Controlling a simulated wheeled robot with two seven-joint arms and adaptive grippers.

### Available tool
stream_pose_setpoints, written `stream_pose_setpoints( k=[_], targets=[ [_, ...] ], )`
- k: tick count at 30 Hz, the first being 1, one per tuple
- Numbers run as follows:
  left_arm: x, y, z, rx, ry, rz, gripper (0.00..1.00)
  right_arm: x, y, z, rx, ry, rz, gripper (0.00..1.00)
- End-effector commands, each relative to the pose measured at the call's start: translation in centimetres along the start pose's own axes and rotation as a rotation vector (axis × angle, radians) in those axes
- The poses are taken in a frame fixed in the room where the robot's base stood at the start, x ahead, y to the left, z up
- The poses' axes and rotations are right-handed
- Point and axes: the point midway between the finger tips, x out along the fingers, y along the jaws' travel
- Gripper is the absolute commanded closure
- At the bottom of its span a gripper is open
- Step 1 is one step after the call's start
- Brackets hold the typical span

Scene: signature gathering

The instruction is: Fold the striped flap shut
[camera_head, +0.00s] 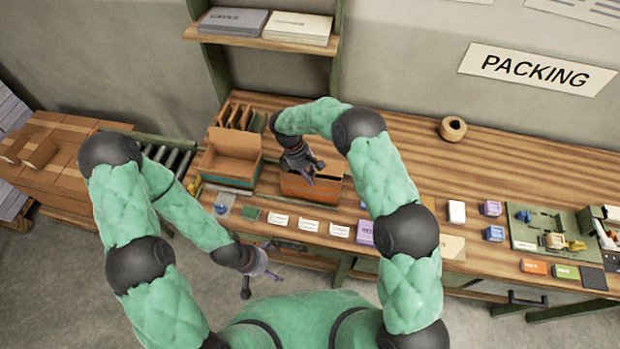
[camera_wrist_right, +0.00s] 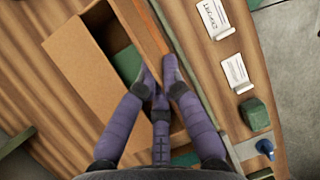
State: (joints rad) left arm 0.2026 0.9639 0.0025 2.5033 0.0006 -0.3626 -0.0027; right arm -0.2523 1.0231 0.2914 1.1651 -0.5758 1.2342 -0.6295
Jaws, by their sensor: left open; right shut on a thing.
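An open brown cardboard box (camera_head: 318,190) stands on the bench below my right gripper. In the right wrist view the same box (camera_wrist_right: 85,72) shows its open inside with something green in it. A long narrow flap (camera_wrist_right: 143,32) runs along its side; I cannot make out stripes on it. My right gripper (camera_head: 308,178) is at the box, and its fingers (camera_wrist_right: 160,82) close together at the flap's edge. The fingers hide the exact contact. My left gripper (camera_head: 263,276) is open and empty, low in front of the bench, apart from the box.
Another open box (camera_head: 232,158) stands just left. White cards (camera_head: 308,225) lie along the bench's front edge, with a green block (camera_wrist_right: 254,114) and a blue item (camera_wrist_right: 265,147) nearby. A tape roll (camera_head: 453,128) sits at the back; the bench around it is clear.

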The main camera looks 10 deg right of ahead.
Motion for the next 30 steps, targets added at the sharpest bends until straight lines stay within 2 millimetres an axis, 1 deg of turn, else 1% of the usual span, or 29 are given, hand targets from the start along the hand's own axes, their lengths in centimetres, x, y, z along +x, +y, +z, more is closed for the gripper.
stream_pose_setpoints(
  k=[7, 9, 10, 11, 20, 23, 26, 30],
  targets=[
    [0.0, 0.0, 0.0, 0.0, 0.0, 0.0, 0.0, 0.0, 0.0, 0.0, 0.0, -0.001, 0.0, 1.0],
    [0.0, 0.0, 0.0, 0.0, 0.0, 0.0, 0.0, 0.0, 0.0, 0.0, 0.0, -0.001, 0.0, 0.78],
    [0.0, 0.0, 0.0, 0.0, 0.0, 0.0, 0.0, 0.0, 0.0, 0.0, 0.0, -0.001, 0.001, 0.69],
    [0.0, 0.0, 0.0, 0.0, 0.0, 0.0, 0.0, 0.0, 0.0, 0.0, 0.0, -0.001, 0.001, 0.67],
    [0.0, 0.0, 0.0, 0.0, 0.0, 0.0, 0.0, 0.0, 0.0, 0.0, 0.0, -0.001, 0.001, 0.67],
    [0.0, 0.0, 0.0, 0.0, 0.0, 0.0, 0.0, -0.5, 0.0, 0.0, 0.0, 0.0, 0.003, 0.67],
    [0.0, 0.0, 0.0, 0.0, 0.0, 0.0, 0.0, -1.6, 0.1, 0.0, 0.0, 0.0, 0.005, 0.67],
    [0.0, 0.0, 0.0, 0.0, 0.0, 0.0, 0.0, -4.2, 0.1, -0.1, 0.002, 0.001, 0.005, 0.67]
  ],
)
